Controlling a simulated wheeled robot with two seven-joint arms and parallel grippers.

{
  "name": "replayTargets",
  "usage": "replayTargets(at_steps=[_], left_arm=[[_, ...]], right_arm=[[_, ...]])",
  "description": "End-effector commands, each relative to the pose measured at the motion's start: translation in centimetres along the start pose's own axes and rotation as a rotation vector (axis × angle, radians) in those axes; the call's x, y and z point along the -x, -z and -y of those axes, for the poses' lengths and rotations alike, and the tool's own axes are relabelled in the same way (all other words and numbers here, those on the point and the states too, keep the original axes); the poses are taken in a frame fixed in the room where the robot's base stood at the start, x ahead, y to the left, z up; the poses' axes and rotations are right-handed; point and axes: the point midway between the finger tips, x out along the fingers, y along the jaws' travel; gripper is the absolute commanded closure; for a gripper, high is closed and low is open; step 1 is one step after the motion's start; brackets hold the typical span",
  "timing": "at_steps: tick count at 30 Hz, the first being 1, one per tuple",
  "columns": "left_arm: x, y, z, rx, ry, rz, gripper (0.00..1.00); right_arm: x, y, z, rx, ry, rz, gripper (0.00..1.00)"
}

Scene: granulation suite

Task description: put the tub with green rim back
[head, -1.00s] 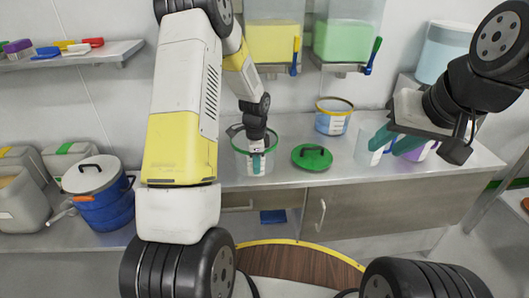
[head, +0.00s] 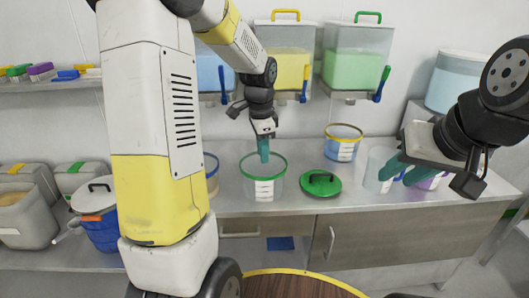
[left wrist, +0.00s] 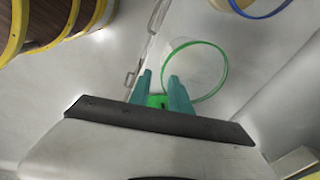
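The tub with the green rim (head: 264,190) stands upright on the counter, lidless, with a white label on its front. It also shows in the left wrist view (left wrist: 198,72). My left gripper (head: 263,157) is above the tub, its fingertips near the far rim. A round green lid (head: 320,184) lies on the counter just right of the tub. My right gripper (head: 398,169) is open and empty, over the counter's right part.
A yellow-rimmed tub (head: 343,145) stands behind the lid. A clear tub (head: 378,172) is behind my right gripper. Filled dispensers (head: 355,58) hang above the counter (head: 300,206).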

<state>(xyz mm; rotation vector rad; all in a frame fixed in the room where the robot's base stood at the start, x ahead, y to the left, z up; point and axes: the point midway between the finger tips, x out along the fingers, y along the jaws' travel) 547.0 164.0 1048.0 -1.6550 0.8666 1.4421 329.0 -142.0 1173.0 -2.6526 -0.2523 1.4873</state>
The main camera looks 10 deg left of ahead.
Motion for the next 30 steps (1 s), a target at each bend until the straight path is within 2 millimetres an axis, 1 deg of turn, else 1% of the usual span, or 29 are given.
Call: replayTargets(at_steps=[1, 3, 5, 6, 8, 9, 12, 16, 18, 21, 24, 30], left_arm=[[2.7, -0.5, -1.1, 0.075, 0.031, -0.028, 0.76], [5.5, -1.3, -3.1, 0.195, 0.059, -0.069, 0.76], [7.7, -2.1, -4.8, 0.298, 0.078, -0.108, 0.76], [8.9, -2.6, -6.0, 0.366, 0.089, -0.136, 0.76], [10.6, -3.4, -8.0, 0.467, 0.100, -0.180, 0.76], [11.6, -4.0, -9.3, 0.533, 0.106, -0.212, 0.76], [13.5, -5.3, -12.5, 0.694, 0.108, -0.293, 0.76], [14.7, -6.6, -15.8, 0.861, 0.093, -0.385, 0.76], [15.0, -7.1, -17.1, 0.925, 0.083, -0.421, 0.76], [15.2, -7.4, -18.2, 0.983, 0.070, -0.454, 0.76], [15.2, -7.6, -18.7, 1.007, 0.064, -0.467, 0.76], [15.2, -7.6, -18.7, 1.011, 0.063, -0.468, 0.76]], right_arm=[[0.0, 0.0, 0.0, 0.000, 0.000, 0.000, 0.66], [0.0, 0.0, 0.0, 0.000, 0.000, 0.000, 0.66], [0.0, 0.0, 0.0, 0.000, 0.000, 0.000, 0.66], [0.0, 0.0, 0.0, 0.000, 0.000, 0.000, 0.66], [0.0, 0.0, 0.0, 0.000, 0.000, 0.000, 0.66], [0.0, 0.0, 0.0, 0.000, 0.000, 0.000, 0.66], [0.0, 0.0, 0.0, 0.000, 0.000, 0.000, 0.66], [0.0, 0.0, 0.0, 0.000, 0.000, 0.000, 0.66], [0.0, 0.0, 0.0, 0.000, 0.000, 0.000, 0.66], [0.0, 0.0, 0.0, 0.000, 0.000, 0.000, 0.66], [0.0, 0.0, 0.0, 0.000, 0.000, 0.000, 0.66], [0.0, 0.0, 0.0, 0.000, 0.000, 0.000, 0.66]])
